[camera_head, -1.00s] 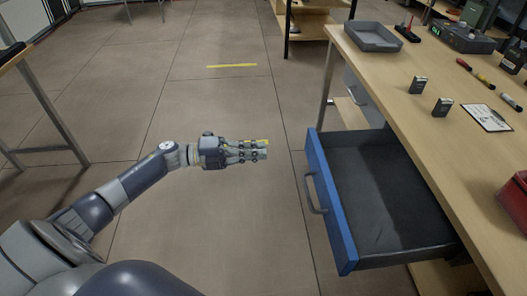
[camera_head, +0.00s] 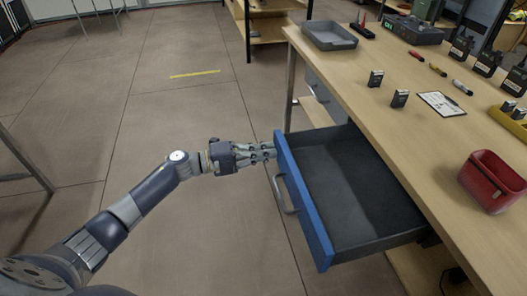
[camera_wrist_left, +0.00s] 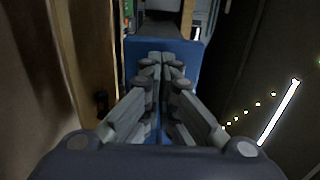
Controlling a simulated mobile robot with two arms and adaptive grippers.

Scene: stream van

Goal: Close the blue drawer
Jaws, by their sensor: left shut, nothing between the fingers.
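The blue drawer (camera_head: 310,212) stands pulled out from under the wooden workbench in the head view. Its grey inside looks empty, and a grey bar handle (camera_head: 284,194) is on its blue front. My left gripper (camera_head: 272,151) is shut and empty, with its fingertips at the far end of the blue front, beyond the handle. Whether they touch the front I cannot tell. In the left wrist view the shut fingers (camera_wrist_left: 160,62) point at the blue front (camera_wrist_left: 190,58). My right gripper is in no view.
The workbench top (camera_head: 420,140) holds a grey tray (camera_head: 329,36), small dark boxes, markers, a clipboard (camera_head: 441,103) and a red bin (camera_head: 492,180). Open floor lies left of the drawer. Another table's leg (camera_head: 28,155) shows at the left edge.

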